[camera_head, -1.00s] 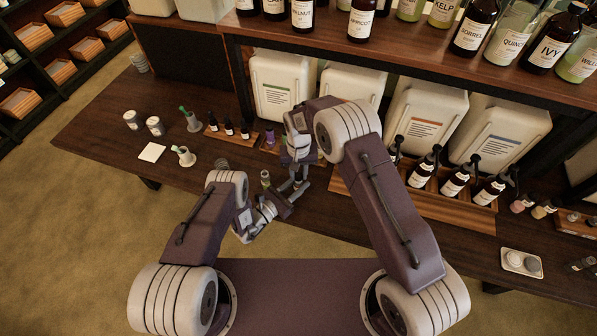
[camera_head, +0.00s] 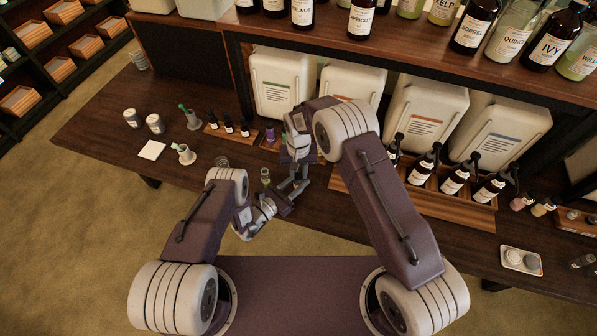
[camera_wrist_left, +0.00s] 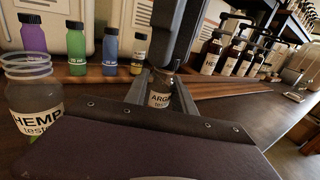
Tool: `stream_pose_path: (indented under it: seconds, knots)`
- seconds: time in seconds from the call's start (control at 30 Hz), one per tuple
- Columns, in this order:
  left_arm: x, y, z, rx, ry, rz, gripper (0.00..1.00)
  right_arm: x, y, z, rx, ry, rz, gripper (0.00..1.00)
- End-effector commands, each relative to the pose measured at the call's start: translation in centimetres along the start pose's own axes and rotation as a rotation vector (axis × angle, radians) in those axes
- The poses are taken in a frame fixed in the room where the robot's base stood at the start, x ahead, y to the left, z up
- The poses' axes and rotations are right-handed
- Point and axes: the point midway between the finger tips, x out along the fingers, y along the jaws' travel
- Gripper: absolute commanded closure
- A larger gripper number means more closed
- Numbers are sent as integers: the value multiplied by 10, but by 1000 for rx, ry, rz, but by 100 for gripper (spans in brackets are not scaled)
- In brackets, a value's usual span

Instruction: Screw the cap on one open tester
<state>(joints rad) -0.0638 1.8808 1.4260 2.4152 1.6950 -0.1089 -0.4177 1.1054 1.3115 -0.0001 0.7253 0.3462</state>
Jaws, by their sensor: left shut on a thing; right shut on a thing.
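A small tester bottle labelled "ARG…" (camera_wrist_left: 160,94) stands upright between the fingers of my left gripper (camera_wrist_left: 160,100), which is shut on it. In the head view my left gripper (camera_head: 296,192) meets my right gripper from the front left. My right gripper (camera_head: 297,178) comes down from above over the bottle's top; it is the dark shape in the left wrist view (camera_wrist_left: 172,35). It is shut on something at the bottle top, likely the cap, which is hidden. A tester labelled "HEMP" (camera_wrist_left: 35,108) stands to the left with no cap visible.
Purple (camera_wrist_left: 33,38), green (camera_wrist_left: 76,50) and blue (camera_wrist_left: 110,52) bottles stand behind on a wooden rack. Dark pump bottles (camera_head: 457,180) stand in a wooden tray to the right. White canisters (camera_head: 284,82) line the back. Left of the arms are small cups (camera_head: 184,155) and jars (camera_head: 155,125).

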Motion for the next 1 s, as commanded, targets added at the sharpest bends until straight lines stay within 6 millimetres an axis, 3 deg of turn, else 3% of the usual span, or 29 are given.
stream_pose_path:
  seconds: [0.17,0.7,0.83,1.0]
  knots:
    - [0,0,0,0,1,0,100,0,-1,0,330,0,0,100]
    - [0,0,0,0,2,0,100,1,-2,-4,2128,0,-1,100]
    - [0,0,-1,-1,2,0,100,1,-2,-5,2399,0,-1,100]
    - [0,0,-1,-1,2,0,100,1,-2,-5,2532,0,-1,100]
